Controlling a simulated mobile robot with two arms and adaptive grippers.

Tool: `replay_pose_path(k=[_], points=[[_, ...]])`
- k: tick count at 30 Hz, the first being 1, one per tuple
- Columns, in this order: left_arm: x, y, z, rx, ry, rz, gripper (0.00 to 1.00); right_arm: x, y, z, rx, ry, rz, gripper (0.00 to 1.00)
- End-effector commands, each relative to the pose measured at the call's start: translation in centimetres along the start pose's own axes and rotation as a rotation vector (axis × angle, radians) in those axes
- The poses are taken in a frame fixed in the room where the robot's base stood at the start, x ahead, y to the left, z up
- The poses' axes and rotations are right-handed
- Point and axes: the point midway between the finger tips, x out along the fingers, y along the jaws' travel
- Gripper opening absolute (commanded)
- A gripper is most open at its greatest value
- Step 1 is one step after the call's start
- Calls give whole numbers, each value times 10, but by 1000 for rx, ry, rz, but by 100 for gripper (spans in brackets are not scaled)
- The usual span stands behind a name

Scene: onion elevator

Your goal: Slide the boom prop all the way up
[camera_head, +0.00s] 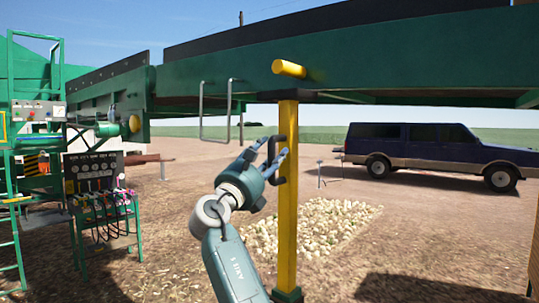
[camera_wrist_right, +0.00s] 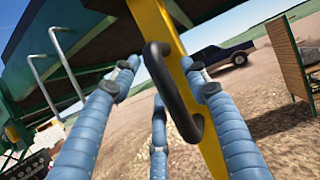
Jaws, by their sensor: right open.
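The boom prop is a yellow upright post (camera_head: 288,210) under the green boom (camera_head: 370,60), with a black cap at its top near the boom's underside. A black handle (camera_head: 274,162) is fixed to the post's left side. My right gripper (camera_head: 276,152) is at the handle, with its fingers spread. In the right wrist view the black handle (camera_wrist_right: 172,95) lies between the blue fingers of my open right gripper (camera_wrist_right: 160,80), and the yellow post (camera_wrist_right: 165,40) is behind it. I cannot tell whether any finger touches the handle. My left gripper is not in view.
A yellow cylinder (camera_head: 289,69) sticks out of the boom above the post. A grey wire loop (camera_head: 217,112) hangs from the boom at left. A panel with gauges and hoses (camera_head: 95,175) stands at far left. Onions (camera_head: 320,228) lie on the ground behind the post. A blue car (camera_head: 430,150) is parked at right.

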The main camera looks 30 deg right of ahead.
Motion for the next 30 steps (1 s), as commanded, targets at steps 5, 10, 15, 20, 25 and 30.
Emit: replay_pose_path(k=[5, 10, 15, 20, 25, 30], points=[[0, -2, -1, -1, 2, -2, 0, -19, 2, -1, 1, 0, 4, 45], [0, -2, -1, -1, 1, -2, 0, -54, 2, -1, 2, 1, 4, 45], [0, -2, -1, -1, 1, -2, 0, -89, 1, -1, 2, 0, 4, 45], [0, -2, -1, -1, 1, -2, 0, -110, 1, 0, 1, -2, 2, 45], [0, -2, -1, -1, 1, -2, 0, -119, 0, 0, 0, -1, 0, 45], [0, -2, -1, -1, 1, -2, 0, -119, 0, 1, 1, -2, 0, 45]])
